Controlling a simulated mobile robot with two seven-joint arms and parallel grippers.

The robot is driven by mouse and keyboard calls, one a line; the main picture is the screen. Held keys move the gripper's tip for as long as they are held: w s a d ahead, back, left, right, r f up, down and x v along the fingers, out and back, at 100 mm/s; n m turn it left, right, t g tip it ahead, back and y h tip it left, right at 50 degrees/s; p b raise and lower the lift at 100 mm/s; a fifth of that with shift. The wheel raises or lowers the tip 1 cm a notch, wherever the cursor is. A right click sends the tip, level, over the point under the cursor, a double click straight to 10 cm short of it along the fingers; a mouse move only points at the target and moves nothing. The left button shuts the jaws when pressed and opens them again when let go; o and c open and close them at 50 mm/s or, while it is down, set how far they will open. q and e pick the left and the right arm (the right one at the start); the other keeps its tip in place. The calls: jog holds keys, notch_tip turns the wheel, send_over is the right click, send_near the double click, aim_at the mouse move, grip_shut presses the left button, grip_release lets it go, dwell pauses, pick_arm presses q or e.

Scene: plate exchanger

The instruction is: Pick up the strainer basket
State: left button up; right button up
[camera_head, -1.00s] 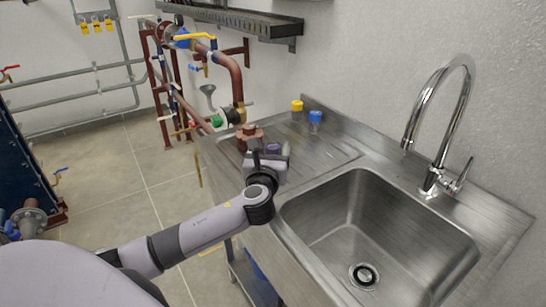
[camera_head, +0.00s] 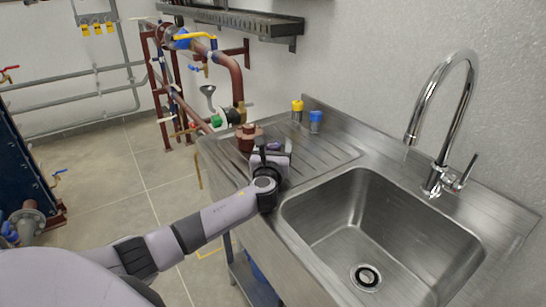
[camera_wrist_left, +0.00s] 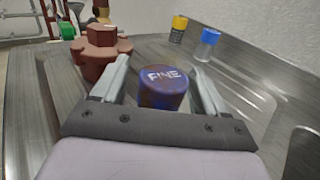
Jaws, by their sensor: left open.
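A short cylinder with a purple-blue top marked FINE (camera_wrist_left: 162,88) stands upright on the ribbed drainboard and seems to be the strainer basket. In the head view only a bit of its purple top (camera_head: 274,145) shows past the gripper. My left gripper (camera_head: 275,153) is open and low over the drainboard. In the left wrist view its two grey fingers (camera_wrist_left: 160,68) lie either side of the cylinder, with a gap visible at each side. The cylinder's lower front is hidden by the gripper body. My right gripper is not in view.
A reddish-brown flanged fitting (camera_head: 247,137) stands close to the left of the cylinder. A yellow-capped (camera_head: 297,106) and a blue-capped cylinder (camera_head: 316,118) stand behind, near the wall. The sink basin (camera_head: 380,230) and tall tap (camera_head: 440,110) are to the right.

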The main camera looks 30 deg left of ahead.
pick_arm(q)
jog(key=shift+w+a, duration=0.1)
jog(key=shift+w, duration=0.05)
jog(key=c, duration=1.1)
jog(key=shift+o, duration=0.2)
jog(key=shift+r, duration=0.15)
